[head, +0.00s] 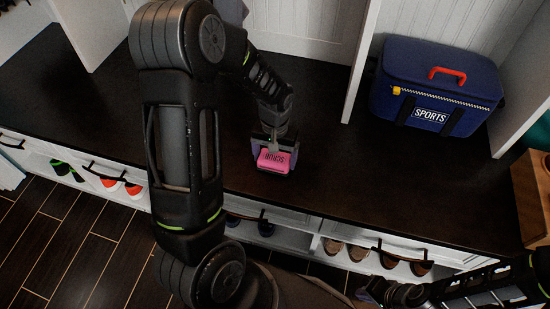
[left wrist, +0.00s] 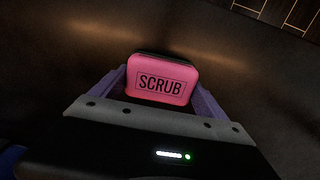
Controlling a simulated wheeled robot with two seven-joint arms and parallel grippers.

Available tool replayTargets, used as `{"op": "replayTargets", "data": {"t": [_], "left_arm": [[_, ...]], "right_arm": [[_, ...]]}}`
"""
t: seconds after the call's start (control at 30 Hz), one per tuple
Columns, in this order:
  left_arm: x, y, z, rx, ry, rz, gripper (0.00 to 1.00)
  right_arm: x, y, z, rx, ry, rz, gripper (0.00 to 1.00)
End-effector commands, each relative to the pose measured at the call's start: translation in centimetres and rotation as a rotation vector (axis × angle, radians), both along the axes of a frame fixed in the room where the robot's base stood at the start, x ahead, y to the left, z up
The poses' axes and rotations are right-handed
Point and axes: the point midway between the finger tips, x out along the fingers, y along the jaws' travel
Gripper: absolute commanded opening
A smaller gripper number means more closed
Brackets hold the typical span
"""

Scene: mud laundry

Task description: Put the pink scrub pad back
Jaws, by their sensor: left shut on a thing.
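The pink scrub pad (head: 274,161), lettered SCRUB on its face, is at the dark bench top near its front edge in the head view. It also shows in the left wrist view (left wrist: 161,80), between the purple fingers. My left gripper (head: 273,151) reaches down from above and is shut on the pad. I cannot tell whether the pad touches the bench top. My right gripper (head: 374,290) is low at the right, in front of the bench, and its fingers are too small and dark to read.
The dark bench top (head: 400,190) is clear around the pad. A blue SPORTS cooler bag (head: 435,85) with a red handle stands at the back right. White dividers rise behind the bench. Shoes (head: 345,250) sit in cubbies below. A wooden box (head: 533,190) is at the right edge.

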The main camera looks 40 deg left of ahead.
Motion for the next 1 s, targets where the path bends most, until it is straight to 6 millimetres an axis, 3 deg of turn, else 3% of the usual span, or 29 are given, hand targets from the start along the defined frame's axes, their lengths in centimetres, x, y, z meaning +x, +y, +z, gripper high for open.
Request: {"op": "replayTargets", "data": {"t": [0.4, 0.43, 0.6, 1.0], "left_arm": [[0.1, 0.0, -0.7, 0.001, -0.002, 0.0, 0.41], [0.1, 0.0, -0.6, 0.001, -0.002, 0.0, 0.87], [0.1, 0.0, -0.5, 0.001, -0.002, -0.001, 1.0], [0.1, 0.0, 0.4, 0.0, -0.003, 0.0, 1.0]], "right_arm": [[0.0, 0.0, -0.4, 0.0, 0.0, 0.0, 0.0], [0.0, 0.0, -0.3, 0.0, 0.0, 0.0, 0.0], [0.0, 0.0, -0.3, 0.0, 0.0, 0.0, 0.0], [0.0, 0.0, 0.2, 0.0, 0.0, 0.0, 0.0]]}}
